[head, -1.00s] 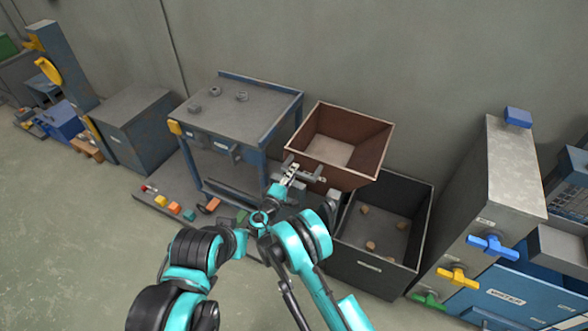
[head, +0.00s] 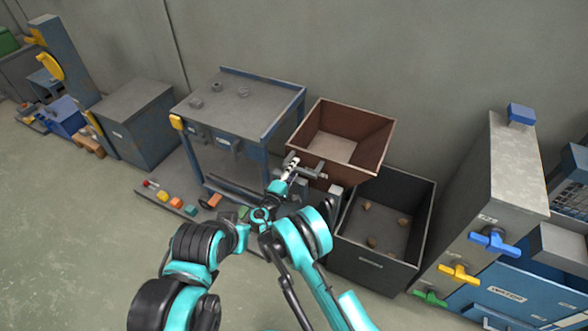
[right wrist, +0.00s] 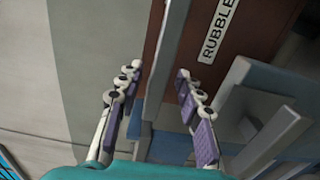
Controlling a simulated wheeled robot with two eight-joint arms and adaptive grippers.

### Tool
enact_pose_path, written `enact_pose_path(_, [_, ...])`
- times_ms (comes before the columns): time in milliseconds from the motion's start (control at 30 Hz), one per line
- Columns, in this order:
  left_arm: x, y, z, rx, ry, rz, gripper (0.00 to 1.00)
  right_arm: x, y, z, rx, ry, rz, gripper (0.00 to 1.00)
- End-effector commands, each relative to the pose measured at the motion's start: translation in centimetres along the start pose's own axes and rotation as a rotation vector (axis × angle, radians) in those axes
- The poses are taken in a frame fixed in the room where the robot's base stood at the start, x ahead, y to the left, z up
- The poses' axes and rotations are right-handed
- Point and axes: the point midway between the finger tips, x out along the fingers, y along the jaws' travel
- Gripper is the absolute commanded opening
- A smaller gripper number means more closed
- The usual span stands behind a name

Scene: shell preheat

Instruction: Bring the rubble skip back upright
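The rubble skip (head: 372,150) is a rusty brown open box above the left part of a dark bin, its open top facing up; I cannot tell exactly how far it leans. In the right wrist view its brown wall (right wrist: 175,75) carries a white label reading RUBBLE. A grey bar (right wrist: 149,70) runs in front of that wall. My right gripper (head: 290,167) is at the skip's near left side. In the right wrist view my right gripper (right wrist: 157,100) has its fingers well apart, with the bar and wall showing between them.
The dark bin (head: 365,262) holds several small lumps. A blue-grey workbench (head: 240,105) stands close left of the skip. A grey cabinet (head: 510,165) with coloured valve handles stands at right. Coloured blocks (head: 176,202) lie on a low plate.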

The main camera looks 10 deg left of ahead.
Motion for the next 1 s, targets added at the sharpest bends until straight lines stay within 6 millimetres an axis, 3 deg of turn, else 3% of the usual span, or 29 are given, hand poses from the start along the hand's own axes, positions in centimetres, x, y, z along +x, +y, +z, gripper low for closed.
enact_pose_path(167, [0.0, 0.0, 0.0, 0.000, 0.000, 0.000, 0.00, -1.6, 0.0, -0.1, 0.000, 0.003, 0.000, 0.36])
enact_pose_path(500, [0.0, 0.0, 0.0, 0.000, 0.000, 0.000, 0.00, -6.9, 0.0, -0.1, 0.000, 0.002, 0.000, 0.36])
enact_pose_path(1000, [0.0, 0.0, 0.0, 0.000, 0.000, 0.000, 0.00, -7.5, 0.0, 0.0, 0.000, 0.000, 0.000, 0.36])
